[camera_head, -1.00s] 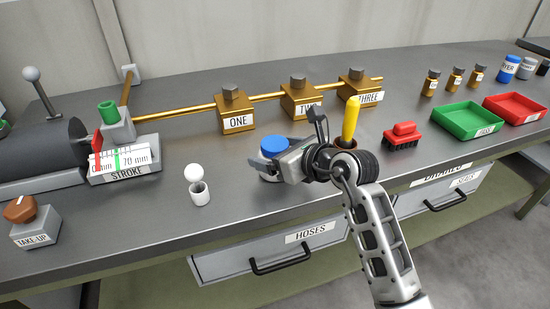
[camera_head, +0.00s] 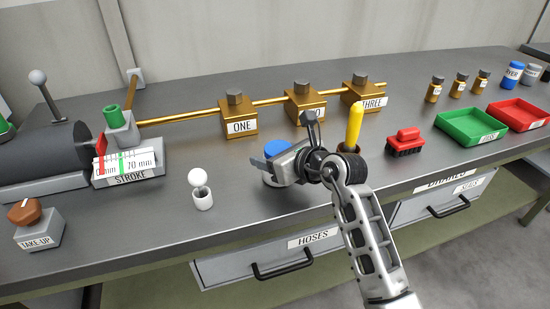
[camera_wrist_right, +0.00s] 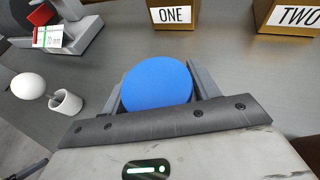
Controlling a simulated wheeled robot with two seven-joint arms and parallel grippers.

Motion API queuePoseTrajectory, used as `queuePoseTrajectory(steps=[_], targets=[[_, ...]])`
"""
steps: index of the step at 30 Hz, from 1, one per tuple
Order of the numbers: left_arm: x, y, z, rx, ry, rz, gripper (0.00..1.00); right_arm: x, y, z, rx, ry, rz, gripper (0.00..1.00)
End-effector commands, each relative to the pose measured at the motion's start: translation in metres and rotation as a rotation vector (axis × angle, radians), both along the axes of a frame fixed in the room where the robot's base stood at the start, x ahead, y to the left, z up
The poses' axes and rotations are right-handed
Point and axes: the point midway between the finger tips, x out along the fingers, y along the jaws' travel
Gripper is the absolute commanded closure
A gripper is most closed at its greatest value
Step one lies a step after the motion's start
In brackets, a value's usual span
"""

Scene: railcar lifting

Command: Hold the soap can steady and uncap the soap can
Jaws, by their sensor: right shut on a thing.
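The soap can (camera_head: 272,181) is light-coloured with a round blue cap (camera_head: 277,149) and stands upright on the bench near its front edge. My right gripper (camera_head: 273,165) is shut on the can, reaching in from the right; its hand hides much of the can's side. In the right wrist view the blue cap (camera_wrist_right: 157,84) sits between the two fingers of the right gripper (camera_wrist_right: 160,82). The cap is on the can. I cannot tell whether the fingers touch the can's body or the cap's rim. My left gripper is not in view.
A small white cup (camera_head: 202,199) with a white-balled stick stands left of the can. A yellow-handled tool (camera_head: 354,126) and a red brush (camera_head: 405,142) are to the right, then green (camera_head: 469,124) and red trays (camera_head: 517,116). Brass blocks (camera_head: 238,117) stand behind. The HOSES drawer (camera_head: 270,257) is below.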

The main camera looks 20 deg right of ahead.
Motion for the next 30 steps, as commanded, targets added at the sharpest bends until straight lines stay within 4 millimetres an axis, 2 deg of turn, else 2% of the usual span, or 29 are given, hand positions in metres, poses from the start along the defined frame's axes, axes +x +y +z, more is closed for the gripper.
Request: queuePoseTrajectory(steps=[5,8,16,21,24,26,30], targets=[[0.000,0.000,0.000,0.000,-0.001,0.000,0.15,0.001,0.000,0.016,-0.003,-0.007,0.000,0.71],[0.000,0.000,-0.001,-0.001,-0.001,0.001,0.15,0.001,0.000,0.033,-0.003,-0.010,0.001,0.71],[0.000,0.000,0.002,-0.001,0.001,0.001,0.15,-0.054,-0.003,0.096,-0.005,-0.012,0.001,0.71],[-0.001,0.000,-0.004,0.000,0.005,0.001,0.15,-0.101,-0.005,0.111,-0.005,-0.006,0.002,0.71],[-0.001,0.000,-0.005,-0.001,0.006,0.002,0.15,-0.121,-0.005,0.120,-0.003,-0.006,0.001,0.71],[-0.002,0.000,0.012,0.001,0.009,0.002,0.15,-0.127,-0.006,0.129,0.000,0.003,0.000,0.71],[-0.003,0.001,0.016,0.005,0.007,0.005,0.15,-0.136,-0.006,0.130,0.000,0.002,0.000,0.71]])
